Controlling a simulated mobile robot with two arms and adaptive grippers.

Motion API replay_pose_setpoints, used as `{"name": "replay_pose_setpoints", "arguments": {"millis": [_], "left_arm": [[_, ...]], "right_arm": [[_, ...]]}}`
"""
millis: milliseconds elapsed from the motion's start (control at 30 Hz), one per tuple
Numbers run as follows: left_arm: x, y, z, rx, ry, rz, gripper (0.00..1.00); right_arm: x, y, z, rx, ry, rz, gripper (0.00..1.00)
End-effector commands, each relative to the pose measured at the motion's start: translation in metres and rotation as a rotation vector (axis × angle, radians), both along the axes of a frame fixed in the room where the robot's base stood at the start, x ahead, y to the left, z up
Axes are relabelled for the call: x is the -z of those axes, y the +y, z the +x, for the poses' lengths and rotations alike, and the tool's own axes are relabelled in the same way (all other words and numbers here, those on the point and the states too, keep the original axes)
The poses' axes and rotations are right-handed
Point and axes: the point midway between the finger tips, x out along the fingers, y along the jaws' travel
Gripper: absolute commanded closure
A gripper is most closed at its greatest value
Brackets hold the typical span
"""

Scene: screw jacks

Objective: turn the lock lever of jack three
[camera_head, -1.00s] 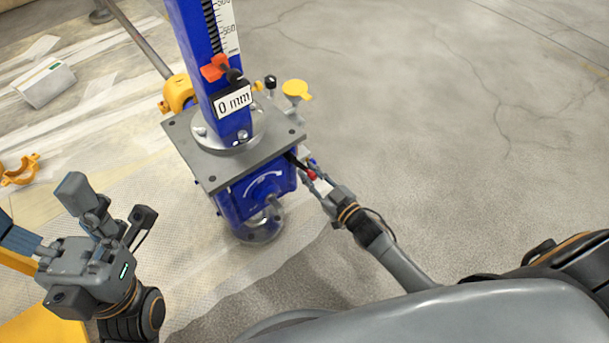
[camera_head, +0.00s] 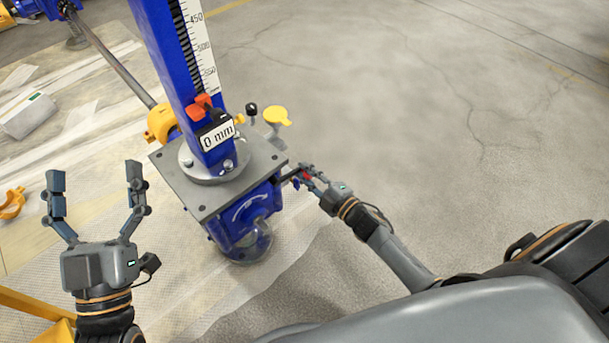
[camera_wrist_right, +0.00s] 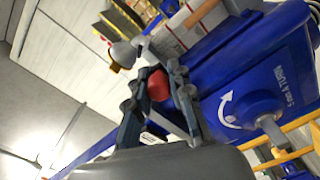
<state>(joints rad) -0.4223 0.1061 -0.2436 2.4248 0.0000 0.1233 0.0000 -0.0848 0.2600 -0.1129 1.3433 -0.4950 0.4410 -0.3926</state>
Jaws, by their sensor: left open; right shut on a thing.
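The screw jack has a blue column with a scale (camera_head: 196,45), a "0 mm" tag (camera_head: 217,135), a grey plate (camera_head: 190,188) and a blue gearbox (camera_head: 235,222) with a white curved arrow. The lock lever (camera_head: 289,176) is a dark rod sticking out at the gearbox's right side, with a red knob (camera_wrist_right: 158,85). My right gripper (camera_head: 307,177) is shut on the knob; its fingers flank it in the right wrist view. My left gripper (camera_head: 95,177) is open and empty, fingers pointing up, left of the jack and apart from it. No jack number is readable.
A yellow cap (camera_head: 277,116) and a black knob (camera_head: 251,109) stand behind the plate. A metal bar (camera_head: 115,65) runs to another blue unit (camera_head: 35,8) at the top left. A yellow clamp (camera_head: 12,203) and a white box (camera_head: 28,115) lie at the left. The right floor is clear.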

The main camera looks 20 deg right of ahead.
Motion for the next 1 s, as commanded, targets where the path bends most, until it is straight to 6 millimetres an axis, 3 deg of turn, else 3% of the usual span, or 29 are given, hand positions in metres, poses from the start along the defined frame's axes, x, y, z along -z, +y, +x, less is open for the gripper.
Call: {"name": "replay_pose_setpoints", "arguments": {"millis": [33, 400, 900, 933, 1000], "left_arm": [[0.004, 0.000, 0.003, -0.003, 0.038, 0.011, 0.12], [0.033, 0.001, 0.016, -0.011, 0.203, 0.057, 0.12], [0.037, 0.001, 0.017, -0.013, 0.222, 0.063, 0.12], [0.037, 0.001, 0.017, -0.013, 0.222, 0.063, 0.12], [0.037, 0.001, 0.017, -0.013, 0.222, 0.063, 0.12]], "right_arm": [[-0.010, -0.004, 0.003, 0.005, -0.019, -0.021, 1.00], [-0.020, -0.004, 0.003, 0.006, -0.065, -0.143, 1.00], [-0.022, -0.003, 0.004, 0.005, -0.072, -0.155, 1.00], [-0.022, -0.003, 0.004, 0.005, -0.072, -0.155, 0.76], [-0.022, -0.003, 0.003, 0.003, -0.072, -0.156, 0.61]]}}
